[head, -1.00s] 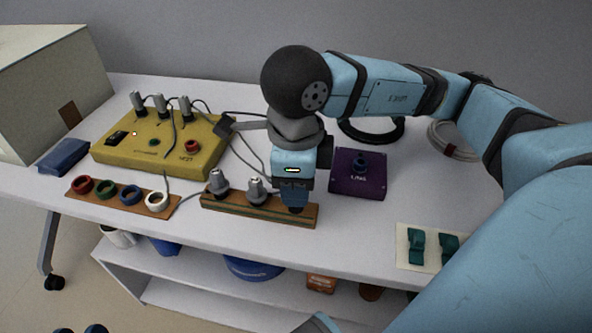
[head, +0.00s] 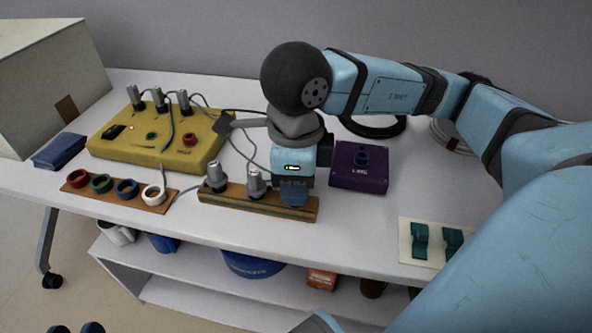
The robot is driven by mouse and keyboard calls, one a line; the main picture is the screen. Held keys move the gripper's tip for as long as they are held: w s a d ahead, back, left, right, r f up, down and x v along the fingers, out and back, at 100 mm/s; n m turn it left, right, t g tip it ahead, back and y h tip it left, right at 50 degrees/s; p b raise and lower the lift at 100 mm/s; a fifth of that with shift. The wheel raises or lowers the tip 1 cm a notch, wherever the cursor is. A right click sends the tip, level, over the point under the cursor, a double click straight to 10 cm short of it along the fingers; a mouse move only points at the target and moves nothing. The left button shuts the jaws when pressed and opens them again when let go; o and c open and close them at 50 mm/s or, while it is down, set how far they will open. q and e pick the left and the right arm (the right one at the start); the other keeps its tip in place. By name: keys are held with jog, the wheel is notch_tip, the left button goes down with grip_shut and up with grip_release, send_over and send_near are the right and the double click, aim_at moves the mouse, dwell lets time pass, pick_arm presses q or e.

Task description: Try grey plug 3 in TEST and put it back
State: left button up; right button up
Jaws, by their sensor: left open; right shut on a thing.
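A wooden rack (head: 230,198) stands at the front of the table with two grey plugs upright in it, one (head: 215,176) at the left end and one (head: 255,184) in the middle. My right gripper (head: 293,200) points down at the rack's right end, shut on grey plug 3, which the fingers hide almost entirely. The yellow box (head: 130,150) has a red ring socket (head: 190,140) by its TEST marking, with nothing in it. Its lamp (head: 131,127) glows red. Dark fingertips of my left gripper (head: 78,329) show apart at the bottom left edge, empty.
Several plugs with cables stand along the yellow box's back. A board with coloured rings (head: 105,199) lies left of the rack. A purple LINE box (head: 345,179) stands to its right. A pale card with green clips (head: 408,252) lies front right. Cables cross behind the rack.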

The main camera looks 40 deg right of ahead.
jog(key=shift+f+b, duration=0.1)
jog(key=shift+b, duration=0.4)
dwell(1.2)
jog(key=shift+f, duration=0.25)
